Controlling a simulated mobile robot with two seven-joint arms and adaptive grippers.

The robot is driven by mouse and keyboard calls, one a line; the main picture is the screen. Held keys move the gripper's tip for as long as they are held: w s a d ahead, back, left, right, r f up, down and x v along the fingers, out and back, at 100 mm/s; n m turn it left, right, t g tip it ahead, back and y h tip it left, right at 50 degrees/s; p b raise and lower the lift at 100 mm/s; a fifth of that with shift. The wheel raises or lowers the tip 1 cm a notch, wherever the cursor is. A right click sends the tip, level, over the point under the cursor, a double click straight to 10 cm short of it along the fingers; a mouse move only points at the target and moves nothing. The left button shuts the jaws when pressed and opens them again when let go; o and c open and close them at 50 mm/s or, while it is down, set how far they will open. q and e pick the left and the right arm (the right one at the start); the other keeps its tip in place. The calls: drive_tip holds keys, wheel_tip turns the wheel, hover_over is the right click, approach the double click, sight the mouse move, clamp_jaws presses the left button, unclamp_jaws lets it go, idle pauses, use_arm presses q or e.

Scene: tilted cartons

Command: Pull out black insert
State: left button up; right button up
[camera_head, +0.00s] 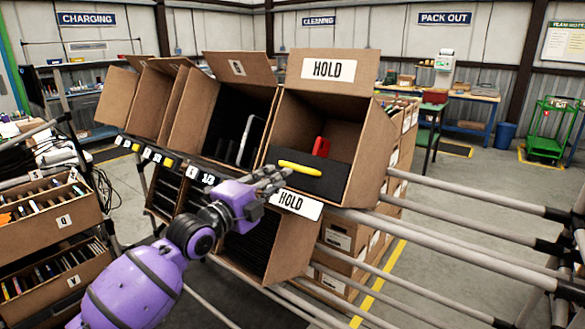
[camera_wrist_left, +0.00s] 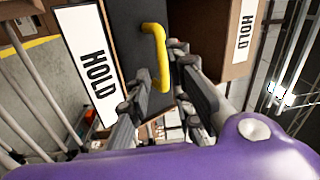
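The black insert (camera_head: 325,184) sits low across the front of the tilted carton marked HOLD (camera_head: 355,118). A yellow handle (camera_head: 300,169) is on its face. A red object (camera_head: 321,146) stands up behind the insert inside the carton. My left gripper (camera_head: 277,178) is at the left end of the handle. In the left wrist view the black insert (camera_wrist_left: 133,28) and its yellow handle (camera_wrist_left: 161,60) are close, with open fingers on either side of the handle; I cannot tell whether they touch it. My right gripper is not in view.
More tilted open cartons (camera_head: 195,125) stand in a row to the left. A white HOLD label (camera_head: 297,204) is on the rack edge below the insert. Grey rack rails (camera_head: 470,255) run to the right. Stacked bins (camera_head: 50,215) stand at far left.

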sight(293, 167)
use_arm(q)
drive_tip(key=shift+m, duration=0.6)
drive_tip(key=x, duration=0.7)
drive_tip(key=shift+w+d+r, duration=0.15)
drive_tip(key=shift+d, duration=0.05)
drive_tip(key=shift+w, duration=0.1)
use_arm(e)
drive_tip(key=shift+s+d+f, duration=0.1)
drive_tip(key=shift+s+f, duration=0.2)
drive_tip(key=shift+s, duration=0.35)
use_arm(q)
drive_tip(key=shift+c, duration=0.4)
clamp_jaws()
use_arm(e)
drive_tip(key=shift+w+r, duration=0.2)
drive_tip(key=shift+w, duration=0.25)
